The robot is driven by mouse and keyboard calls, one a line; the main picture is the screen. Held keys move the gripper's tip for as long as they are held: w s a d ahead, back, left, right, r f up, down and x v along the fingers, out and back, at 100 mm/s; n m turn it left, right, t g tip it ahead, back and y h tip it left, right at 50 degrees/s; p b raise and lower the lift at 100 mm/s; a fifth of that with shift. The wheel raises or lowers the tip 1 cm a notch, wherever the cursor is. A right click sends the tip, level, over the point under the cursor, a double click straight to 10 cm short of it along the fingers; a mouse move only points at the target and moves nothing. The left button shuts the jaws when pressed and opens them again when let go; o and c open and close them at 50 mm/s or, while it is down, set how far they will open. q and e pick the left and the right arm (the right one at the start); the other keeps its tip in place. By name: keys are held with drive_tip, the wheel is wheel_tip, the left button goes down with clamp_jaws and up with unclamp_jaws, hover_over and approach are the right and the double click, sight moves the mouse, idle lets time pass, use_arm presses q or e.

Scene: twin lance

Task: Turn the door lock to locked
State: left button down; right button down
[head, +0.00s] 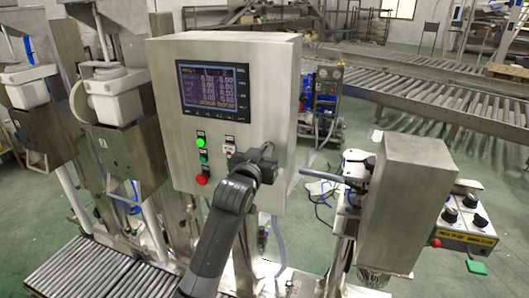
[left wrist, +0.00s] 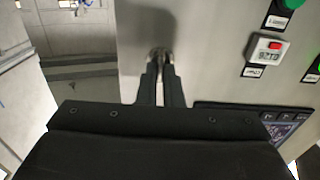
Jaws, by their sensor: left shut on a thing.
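The steel control cabinet (head: 215,60) stands in the middle of the head view, with its door facing me. My left gripper (head: 267,153) is at the right part of this door, and its dark arm rises from the bottom. In the left wrist view, the two dark fingers of my left gripper (left wrist: 161,68) are shut on a small metal door lock (left wrist: 159,53) that sticks out from the steel panel. The fingers hide most of the lock, so I cannot tell its turn position. In the head view the gripper covers the lock. My right gripper is not in view.
The door carries a screen (head: 213,90), a green lit button (head: 201,142), a red button (head: 202,180) and a small counter (head: 229,143) close to my gripper. A steel box (head: 408,205) stands at the right. Roller conveyors (head: 440,100) lie behind.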

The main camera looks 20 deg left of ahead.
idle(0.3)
use_arm(q)
drive_tip(key=n+p, duration=0.2)
drive_tip(key=n, duration=0.4)
drive_tip(key=n+p, duration=0.2)
drive_tip(key=n, duration=0.4)
drive_tip(key=n+p, duration=0.2)
drive_tip(key=n, duration=0.3)
drive_tip(key=shift+a+f+n, duration=0.25)
drive_tip(key=shift+n, duration=0.15)
idle(0.4)
drive_tip(key=c, duration=1.6)
unclamp_jaws()
